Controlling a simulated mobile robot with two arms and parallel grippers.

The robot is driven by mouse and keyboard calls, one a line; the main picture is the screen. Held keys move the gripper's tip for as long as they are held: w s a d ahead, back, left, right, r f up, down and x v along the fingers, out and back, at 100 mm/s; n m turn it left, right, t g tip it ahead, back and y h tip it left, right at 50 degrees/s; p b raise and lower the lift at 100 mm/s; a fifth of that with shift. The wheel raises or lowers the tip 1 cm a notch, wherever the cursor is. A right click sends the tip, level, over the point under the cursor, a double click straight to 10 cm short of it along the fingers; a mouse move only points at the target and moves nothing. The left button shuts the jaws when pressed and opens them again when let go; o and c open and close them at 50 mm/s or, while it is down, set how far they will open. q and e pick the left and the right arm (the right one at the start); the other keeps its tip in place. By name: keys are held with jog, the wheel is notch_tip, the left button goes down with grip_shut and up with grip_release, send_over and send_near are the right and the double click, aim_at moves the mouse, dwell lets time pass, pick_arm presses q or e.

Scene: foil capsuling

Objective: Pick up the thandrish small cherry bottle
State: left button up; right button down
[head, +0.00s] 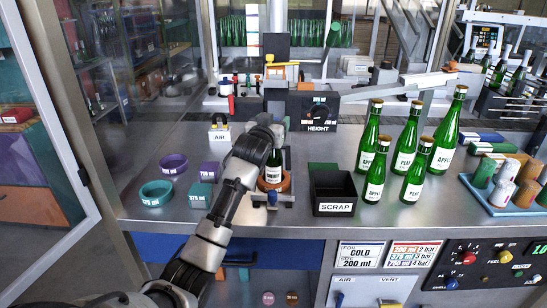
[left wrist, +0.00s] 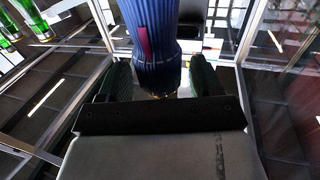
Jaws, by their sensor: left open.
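A small green bottle (head: 273,174) with a white label stands upright in the capsuling station's orange-brown ring (head: 284,184). The label is too small to read surely. My left gripper (head: 272,130) is at the top of this bottle and hides its neck in the head view. In the left wrist view a blue ribbed sleeve (left wrist: 152,40) with a pink strip comes down between the two dark green finger pads of the left gripper (left wrist: 160,80). The jaws are open, with a finger on each side. Whether they touch it I cannot tell. My right gripper is not in view.
Several larger green bottles (head: 408,150) stand right of the black scrap bin (head: 334,193). Purple and teal ring trays and blocks (head: 201,195) lie to the left. The height unit (head: 316,112) stands behind. A tray of capsules (head: 503,196) is at the right.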

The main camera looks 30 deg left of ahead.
pick_arm(q)
jog(key=shift+x, duration=1.2)
grip_shut()
